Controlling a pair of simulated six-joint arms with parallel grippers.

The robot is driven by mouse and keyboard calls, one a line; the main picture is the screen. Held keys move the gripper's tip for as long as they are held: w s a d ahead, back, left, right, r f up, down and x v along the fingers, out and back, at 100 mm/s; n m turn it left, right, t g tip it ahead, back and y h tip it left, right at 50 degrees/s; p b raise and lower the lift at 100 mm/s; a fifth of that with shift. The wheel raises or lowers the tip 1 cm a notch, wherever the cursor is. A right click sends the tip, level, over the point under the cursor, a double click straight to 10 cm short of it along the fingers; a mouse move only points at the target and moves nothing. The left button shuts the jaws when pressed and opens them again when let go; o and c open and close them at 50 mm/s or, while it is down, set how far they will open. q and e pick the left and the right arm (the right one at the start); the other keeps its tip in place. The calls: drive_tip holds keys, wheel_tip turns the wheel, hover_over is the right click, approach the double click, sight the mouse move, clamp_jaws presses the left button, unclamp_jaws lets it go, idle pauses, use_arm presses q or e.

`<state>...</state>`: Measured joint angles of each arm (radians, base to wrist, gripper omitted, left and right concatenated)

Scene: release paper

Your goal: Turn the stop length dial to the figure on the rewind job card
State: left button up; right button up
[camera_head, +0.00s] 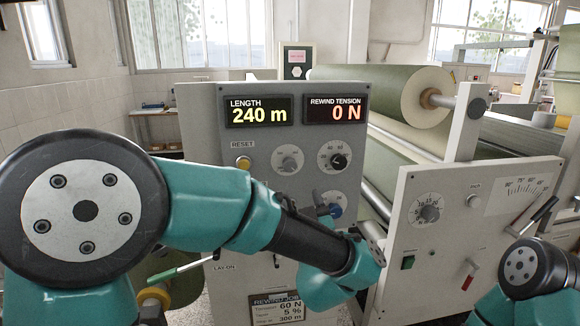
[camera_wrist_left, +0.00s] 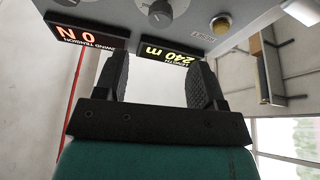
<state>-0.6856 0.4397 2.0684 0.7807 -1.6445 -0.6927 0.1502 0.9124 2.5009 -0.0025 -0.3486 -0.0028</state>
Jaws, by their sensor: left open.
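The grey control panel (camera_head: 232,130) carries a LENGTH display (camera_head: 258,111) reading 240 m and a REWIND TENSION display (camera_head: 338,109) reading 0 N. The rewind job card (camera_head: 277,308) shows 60 N, 5 % and 300 m.
A yellow reset button (camera_head: 243,163) sits left of the dials. A large paper roll (camera_head: 380,90) lies behind.

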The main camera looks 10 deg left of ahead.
sight(291, 168)
use_arm(q)
drive_tip(key=x, duration=1.2)
drive_tip(key=c, duration=0.9)
